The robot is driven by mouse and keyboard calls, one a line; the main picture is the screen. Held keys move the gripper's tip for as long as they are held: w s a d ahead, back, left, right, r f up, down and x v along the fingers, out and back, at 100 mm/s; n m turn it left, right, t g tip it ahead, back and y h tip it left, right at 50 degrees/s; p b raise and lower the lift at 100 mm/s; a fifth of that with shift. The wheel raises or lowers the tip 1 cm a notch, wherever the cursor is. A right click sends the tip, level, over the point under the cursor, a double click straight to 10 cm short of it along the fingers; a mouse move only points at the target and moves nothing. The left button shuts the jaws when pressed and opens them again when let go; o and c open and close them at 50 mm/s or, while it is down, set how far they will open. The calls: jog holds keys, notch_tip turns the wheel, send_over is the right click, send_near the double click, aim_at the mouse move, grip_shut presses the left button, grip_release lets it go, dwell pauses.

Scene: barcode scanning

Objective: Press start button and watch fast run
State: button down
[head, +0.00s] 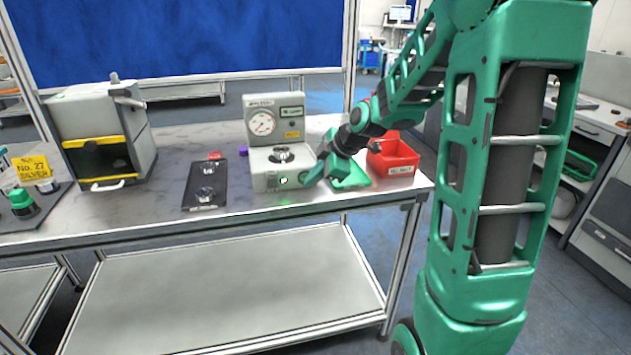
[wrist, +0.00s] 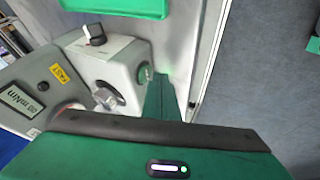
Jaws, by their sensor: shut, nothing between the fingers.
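The grey testing machine (head: 278,148) stands on the table with a round dial and a yellow label on its upright part. In the wrist view its label (wrist: 59,73) reads FAST, beside a display. A round green button (wrist: 144,74) sits on the machine's front face, and a black knob (wrist: 95,34) is on the top of its base. My gripper (head: 312,176) is shut and empty, close to the front right of the machine. In the wrist view its green fingers (wrist: 160,98) are right beside the button; I cannot tell whether they touch it.
A red bin (head: 392,160) and a green tray (head: 350,178) are right of the machine. A black plate with a metal part (head: 205,185) lies to its left. A grey box with a yellow-framed opening (head: 100,140) stands further left.

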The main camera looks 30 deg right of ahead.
jog(key=shift+w+d, duration=0.2)
jog(key=shift+w, duration=0.4)
jog(key=shift+w, duration=0.1)
jog(key=shift+w+d, duration=0.1)
jog(key=shift+w, duration=0.25)
jog(key=shift+w+d+r, duration=0.2)
jog(key=shift+w, duration=0.15)
jog(key=shift+s+a+f, duration=0.1)
jog(key=shift+s+a, duration=0.05)
jog(key=shift+s, duration=0.2)
jog(key=s, duration=0.1)
jog(key=s+a, duration=0.1)
jog(key=shift+s, duration=0.4)
jog(key=v, duration=1)
jog(key=shift+s, duration=0.45)
